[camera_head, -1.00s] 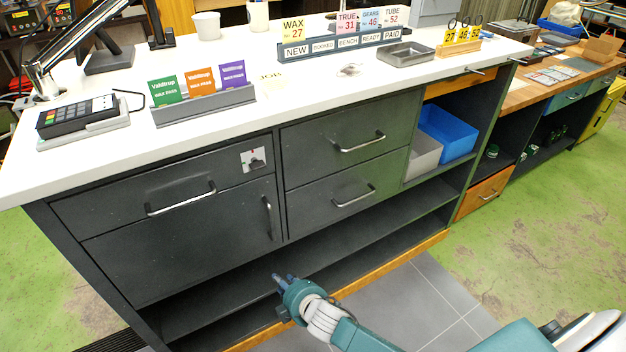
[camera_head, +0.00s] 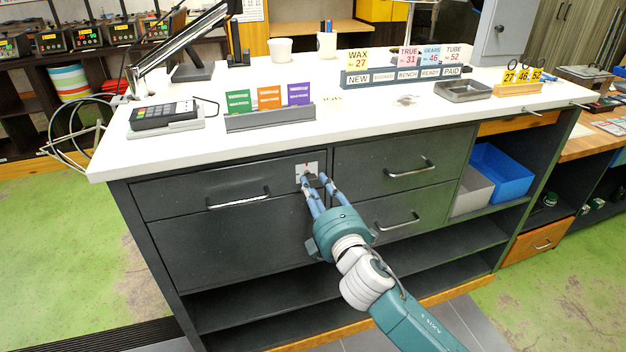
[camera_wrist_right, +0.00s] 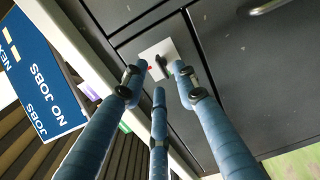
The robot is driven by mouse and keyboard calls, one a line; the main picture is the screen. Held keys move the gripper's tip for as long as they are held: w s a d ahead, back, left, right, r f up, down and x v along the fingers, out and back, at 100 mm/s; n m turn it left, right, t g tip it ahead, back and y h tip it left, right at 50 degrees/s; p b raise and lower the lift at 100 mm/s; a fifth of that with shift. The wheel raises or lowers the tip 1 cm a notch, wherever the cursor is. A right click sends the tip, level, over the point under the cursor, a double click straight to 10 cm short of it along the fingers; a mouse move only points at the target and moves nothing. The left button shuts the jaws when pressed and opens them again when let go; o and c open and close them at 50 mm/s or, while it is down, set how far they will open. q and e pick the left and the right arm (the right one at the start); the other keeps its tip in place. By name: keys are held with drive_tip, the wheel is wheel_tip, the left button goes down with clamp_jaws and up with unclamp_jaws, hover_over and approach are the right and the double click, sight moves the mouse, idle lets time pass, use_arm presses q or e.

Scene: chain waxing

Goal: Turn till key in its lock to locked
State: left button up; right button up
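The till lock is a small pale plate (camera_head: 302,167) at the right end of the upper left drawer (camera_head: 180,191). In the right wrist view the plate (camera_wrist_right: 172,49) bears a dark key (camera_wrist_right: 161,63) and a small red mark. My right gripper (camera_head: 315,178) reaches up to the lock from below. In the right wrist view its blue fingers (camera_wrist_right: 160,74) are spread, with the key between the upper two tips. They look apart from the key, though contact is hard to judge. In the head view the fingers partly cover the key. My left gripper is out of view.
The drawer's bar handle (camera_head: 238,199) lies left of the lock, and another handle (camera_head: 410,168) is to the right. The white counter top (camera_head: 250,147) overhangs above, with a card holder (camera_head: 270,119) and card terminal (camera_head: 165,115). Open shelves (camera_head: 240,308) lie below.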

sight(311, 180)
drive_tip(key=shift+x, duration=1.65)
clamp_jaws()
